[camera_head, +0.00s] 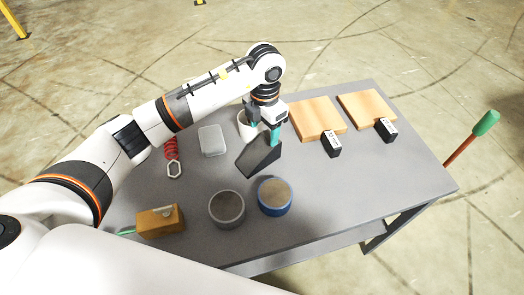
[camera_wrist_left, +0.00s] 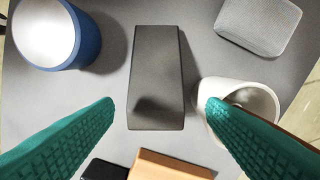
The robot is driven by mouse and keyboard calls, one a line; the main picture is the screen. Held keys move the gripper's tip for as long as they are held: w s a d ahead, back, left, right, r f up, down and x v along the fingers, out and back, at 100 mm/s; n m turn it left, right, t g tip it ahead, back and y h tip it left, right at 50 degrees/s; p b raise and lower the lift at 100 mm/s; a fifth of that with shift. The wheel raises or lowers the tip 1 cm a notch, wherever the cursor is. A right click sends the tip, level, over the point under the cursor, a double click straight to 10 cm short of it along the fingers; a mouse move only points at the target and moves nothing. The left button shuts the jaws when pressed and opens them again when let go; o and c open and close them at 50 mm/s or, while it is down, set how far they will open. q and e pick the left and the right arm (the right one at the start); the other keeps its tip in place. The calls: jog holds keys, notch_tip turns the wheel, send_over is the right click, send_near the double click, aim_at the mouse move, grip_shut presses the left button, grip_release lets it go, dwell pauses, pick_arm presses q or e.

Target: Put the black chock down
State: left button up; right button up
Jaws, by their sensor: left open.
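The black chock (camera_head: 258,156), a dark wedge, lies on the grey table (camera_head: 335,195) near its middle. It also shows in the left wrist view (camera_wrist_left: 157,70), ahead of the fingertips. My left gripper (camera_head: 264,128) is open, with its teal fingers just above and behind the chock. In the left wrist view the fingers (camera_wrist_left: 160,104) are spread wide to either side of the chock's near end, with nothing held between them. My right gripper is not in view.
A white mug (camera_head: 247,130) stands close behind the chock, beside one finger. A blue tin (camera_head: 275,196) and a grey tin (camera_head: 227,208) stand in front. Wooden boards (camera_head: 318,117) and black blocks (camera_head: 331,145) lie to the right. The table's front right is clear.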

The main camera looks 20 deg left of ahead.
aim_at(264, 143)
pick_arm(q)
notch_tip(264, 143, down, 3)
jog(key=shift+f, duration=0.15)
jog(key=f, duration=0.2)
jog(key=f+p, duration=0.1)
jog(key=f, duration=0.1)
jog(key=shift+s+d, duration=0.1)
jog(key=shift+s, duration=0.15)
jog(key=shift+f, duration=0.75)
jog(key=c, duration=1)
jog(key=shift+w+r, duration=0.1)
jog(key=shift+r, duration=0.1)
jog(key=shift+c, duration=0.9)
